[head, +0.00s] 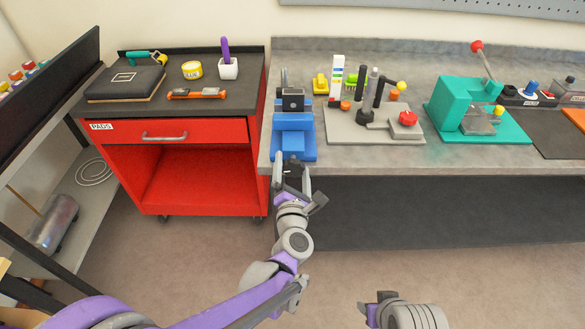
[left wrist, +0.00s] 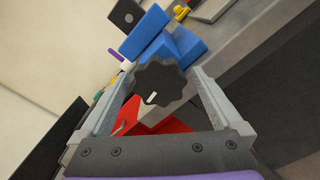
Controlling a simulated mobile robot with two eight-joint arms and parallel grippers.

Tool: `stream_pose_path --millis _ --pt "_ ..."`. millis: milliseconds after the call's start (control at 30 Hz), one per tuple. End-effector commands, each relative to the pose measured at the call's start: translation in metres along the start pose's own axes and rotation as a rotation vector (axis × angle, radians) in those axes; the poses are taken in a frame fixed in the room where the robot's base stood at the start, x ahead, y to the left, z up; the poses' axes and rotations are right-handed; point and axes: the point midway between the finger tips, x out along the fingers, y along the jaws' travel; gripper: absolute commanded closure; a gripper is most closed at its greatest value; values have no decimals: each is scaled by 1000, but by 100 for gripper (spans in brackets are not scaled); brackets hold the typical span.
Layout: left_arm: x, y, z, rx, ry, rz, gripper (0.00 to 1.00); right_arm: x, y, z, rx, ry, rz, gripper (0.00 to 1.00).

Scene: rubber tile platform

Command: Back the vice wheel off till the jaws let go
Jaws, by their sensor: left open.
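The blue vice (head: 293,124) stands at the left end of the grey workbench, with a dark block (head: 292,98) at its jaws. Its wheel is a black lobed knob (left wrist: 161,84) with a white mark, facing my left wrist camera. My left gripper (head: 291,170) is at the bench's front edge, in front of the vice. It is open, and in the left wrist view its fingers (left wrist: 160,76) stand on either side of the wheel, with gaps showing.
A red cart (head: 200,131) with tools on top stands close to the left of the bench. A grey fixture plate (head: 345,128) with posts and a teal press (head: 455,105) sit to the right of the vice. The floor in front is clear.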

Motion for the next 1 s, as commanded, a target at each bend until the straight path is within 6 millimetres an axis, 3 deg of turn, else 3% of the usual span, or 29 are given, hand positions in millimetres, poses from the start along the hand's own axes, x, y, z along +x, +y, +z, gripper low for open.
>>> stream_pose_path --millis 167,633,800,1000 --pt "-10 0 0 0 -1 0 0 0 0 0 0 0 0 50" --pt "-95 0 1 0 -2 -1 0 -4 0 -2 0 1 0 50" --pt "-107 0 0 -1 0 -1 0 -4 0 -2 0 2 0 50" --pt "-108 0 0 0 0 0 0 -4 0 -2 0 2 0 50"
